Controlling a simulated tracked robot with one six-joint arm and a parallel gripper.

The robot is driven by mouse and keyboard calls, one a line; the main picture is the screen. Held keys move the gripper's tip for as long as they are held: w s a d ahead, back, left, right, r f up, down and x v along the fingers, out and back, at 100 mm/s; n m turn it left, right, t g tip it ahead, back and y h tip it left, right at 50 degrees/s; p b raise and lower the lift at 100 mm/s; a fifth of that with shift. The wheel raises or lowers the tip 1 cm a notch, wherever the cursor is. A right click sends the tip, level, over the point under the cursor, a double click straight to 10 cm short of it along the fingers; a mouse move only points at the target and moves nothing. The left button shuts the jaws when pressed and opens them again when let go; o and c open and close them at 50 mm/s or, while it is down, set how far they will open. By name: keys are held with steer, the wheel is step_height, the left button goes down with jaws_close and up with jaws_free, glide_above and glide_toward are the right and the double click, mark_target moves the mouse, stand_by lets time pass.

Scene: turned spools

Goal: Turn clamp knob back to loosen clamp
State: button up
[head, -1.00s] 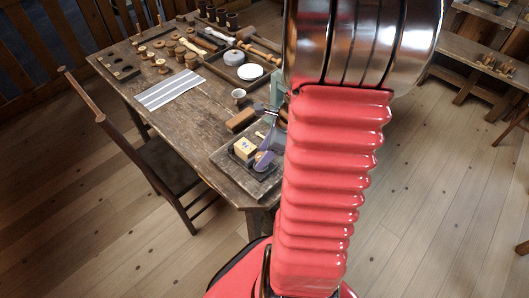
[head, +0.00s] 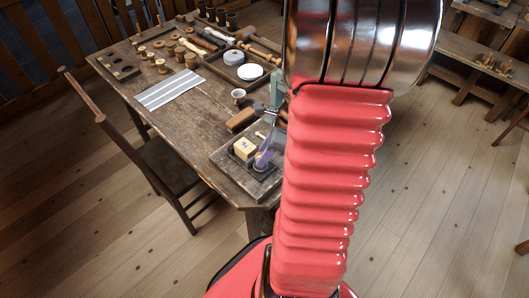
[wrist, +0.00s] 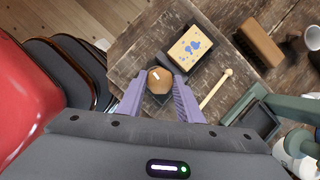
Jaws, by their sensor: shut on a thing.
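The clamp knob (wrist: 159,79) is a round brown wooden knob with a small pale mark on top. It sits between the two purple fingers of my gripper (wrist: 159,77), which is shut on it. The clamp is a dark frame (wrist: 204,29) around a pale yellow block with blue marks (wrist: 191,47), just beyond the knob. In the head view the block (head: 243,148) lies near the table's near corner, with my gripper (head: 263,157) at its right; the knob is largely hidden there by the fingers.
A small wooden stick with a round end (wrist: 217,88) lies right of my gripper, and a wooden brush (wrist: 259,42) beyond it. A chair (head: 150,165) is at the table's left side.

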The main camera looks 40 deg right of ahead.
steer(key=shift+d+n, duration=0.1)
steer(key=shift+n, duration=0.3)
steer(key=n, duration=0.2)
steer(key=n+g+y, duration=0.1)
steer(key=n, duration=0.1)
steer(key=shift+w+d+g, duration=0.1)
steer(key=shift+w+g, duration=0.1)
steer(key=shift+g, duration=0.1)
steer(key=n, duration=0.2)
steer(key=n+g, duration=0.1)
steer(key=n, duration=0.1)
steer(key=shift+w+n+g+y, duration=0.15)
steer(key=shift+n+g+y, duration=0.15)
steer(key=shift+n, duration=0.1)
steer(key=n+g, duration=0.1)
steer(key=n, duration=0.3)
steer(key=shift+w+n+g, duration=0.2)
steer(key=shift+n+g, duration=0.1)
steer(key=shift+g, duration=0.1)
steer(key=n+g+h, duration=0.1)
steer(key=n, duration=0.3)
steer(key=shift+w, duration=0.1)
steer(key=shift+n, duration=0.3)
steer(key=o, duration=1)
steer(key=shift+r, duration=0.1)
